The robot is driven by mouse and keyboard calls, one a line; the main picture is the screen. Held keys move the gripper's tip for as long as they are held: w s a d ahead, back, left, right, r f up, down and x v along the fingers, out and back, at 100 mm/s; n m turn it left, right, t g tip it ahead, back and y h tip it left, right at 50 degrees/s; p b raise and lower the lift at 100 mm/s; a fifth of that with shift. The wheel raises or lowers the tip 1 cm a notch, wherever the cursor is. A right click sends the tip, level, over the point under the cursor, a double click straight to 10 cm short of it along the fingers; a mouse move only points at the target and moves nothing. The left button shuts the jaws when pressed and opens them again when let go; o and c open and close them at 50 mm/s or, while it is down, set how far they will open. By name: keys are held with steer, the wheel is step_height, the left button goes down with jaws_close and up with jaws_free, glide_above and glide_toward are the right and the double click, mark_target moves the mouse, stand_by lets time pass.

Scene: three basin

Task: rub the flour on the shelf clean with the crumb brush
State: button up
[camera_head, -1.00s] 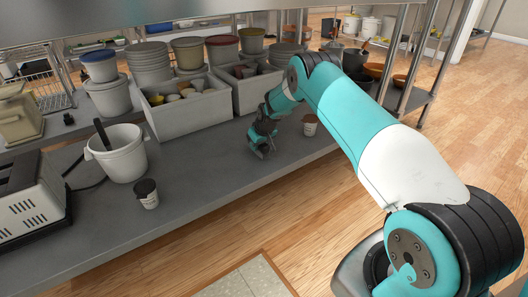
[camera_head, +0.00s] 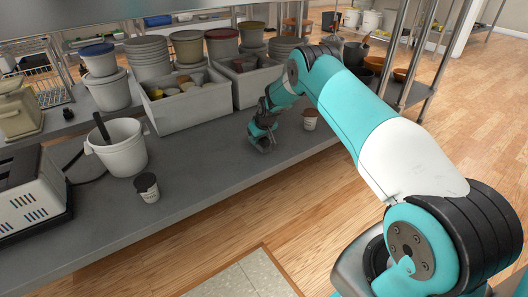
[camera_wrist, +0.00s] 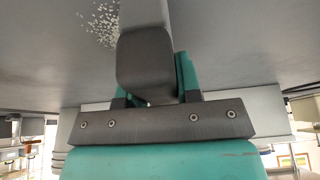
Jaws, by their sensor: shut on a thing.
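My gripper (camera_head: 262,140) is low over the grey shelf (camera_head: 215,165), in front of the grey bins. In the wrist view its teal fingers (camera_wrist: 150,85) are shut on a grey block-like thing, the crumb brush (camera_wrist: 146,65), which reaches away from the fingers towards the shelf. White flour (camera_wrist: 100,22) lies as a speckled patch on the shelf, just left of the brush in that view. I cannot make out the flour in the head view. Whether the brush touches the shelf is not clear.
A dark-lidded cup (camera_head: 147,187) and a white bucket (camera_head: 120,150) stand to the left, beside a toaster (camera_head: 32,195). Another small cup (camera_head: 310,119) stands right of my gripper. Grey bins (camera_head: 190,108) line the back. The shelf front is clear.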

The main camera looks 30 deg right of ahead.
mark_target(263, 141)
steer(key=shift+w+f, duration=0.1)
steer(key=shift+w, duration=0.2)
stand_by(0.6)
steer(key=shift+s+r+p, duration=0.2)
steer(key=shift+s+p, duration=0.1)
steer(key=shift+p, duration=0.3)
steer(key=shift+s+r+p, duration=0.2)
steer(key=shift+s+p, duration=0.65)
steer(key=shift+p, duration=0.15)
steer(key=shift+s+p, duration=0.6)
steer(key=shift+s+f, duration=0.1)
steer(key=shift+f, duration=0.1)
